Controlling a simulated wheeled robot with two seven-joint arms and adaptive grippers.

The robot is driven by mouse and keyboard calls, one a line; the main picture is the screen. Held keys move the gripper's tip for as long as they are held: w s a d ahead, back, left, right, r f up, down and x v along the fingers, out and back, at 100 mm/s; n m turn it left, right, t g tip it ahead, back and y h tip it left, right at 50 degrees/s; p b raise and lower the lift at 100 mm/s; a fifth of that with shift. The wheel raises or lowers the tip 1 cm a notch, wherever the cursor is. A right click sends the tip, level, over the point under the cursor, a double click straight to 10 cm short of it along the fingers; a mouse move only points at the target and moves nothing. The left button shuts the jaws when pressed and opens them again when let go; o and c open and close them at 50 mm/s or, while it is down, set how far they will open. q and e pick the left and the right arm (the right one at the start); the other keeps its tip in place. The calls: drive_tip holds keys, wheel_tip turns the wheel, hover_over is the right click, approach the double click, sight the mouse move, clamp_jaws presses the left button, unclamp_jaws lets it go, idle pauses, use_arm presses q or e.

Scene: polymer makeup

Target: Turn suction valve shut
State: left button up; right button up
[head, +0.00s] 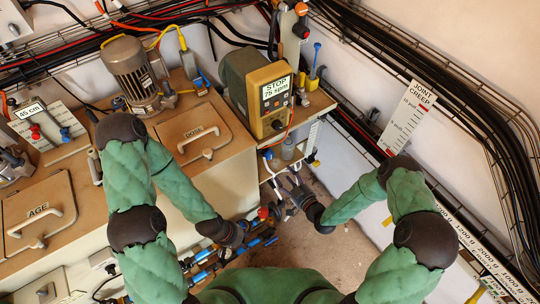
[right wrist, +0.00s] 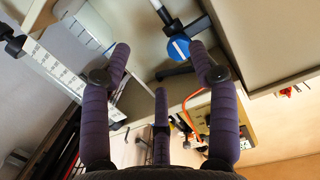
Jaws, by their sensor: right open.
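In the right wrist view a round blue knob with a white stripe (right wrist: 178,48) sits on a metal and black fitting, ahead of my right gripper (right wrist: 160,58). It looks like a valve handle; no label shows that it is the suction valve. The right gripper's padded fingers are spread and empty, with the knob beyond them, near the right finger. In the head view my right gripper (head: 289,190) is low beside the bench end, over the floor. My left gripper (head: 250,229) is near blue and metal pipe fittings (head: 207,272); its fingers are too unclear to read.
A yellow controller reading STOP (head: 259,95) stands on the bench end above my right gripper. Hatches marked DOSE (head: 204,132) and AGE (head: 38,212) are at left. A cable tray (head: 455,120) runs along the right wall. Bare floor (head: 325,252) lies between the arms.

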sight(271, 157)
drive_tip(key=shift+n+t+y, duration=0.5)
drive_tip(key=shift+t+y, duration=0.1)
drive_tip(key=shift+t, duration=0.1)
drive_tip(key=b+x, duration=0.1)
drive_tip(key=x, duration=0.2)
drive_tip(key=r+x, duration=0.1)
drive_tip(key=x, duration=0.2)
drive_tip(key=r+b+x, duration=0.1)
drive_tip(key=x, duration=0.2)
drive_tip(key=shift+w+a+b, duration=0.15)
drive_tip(key=shift+a+b, duration=0.15)
drive_tip(key=shift+a, duration=0.15)
drive_tip(key=shift+w+a+r, duration=0.1)
drive_tip(key=shift+w+a, duration=0.2)
drive_tip(key=shift+w, duration=0.25)
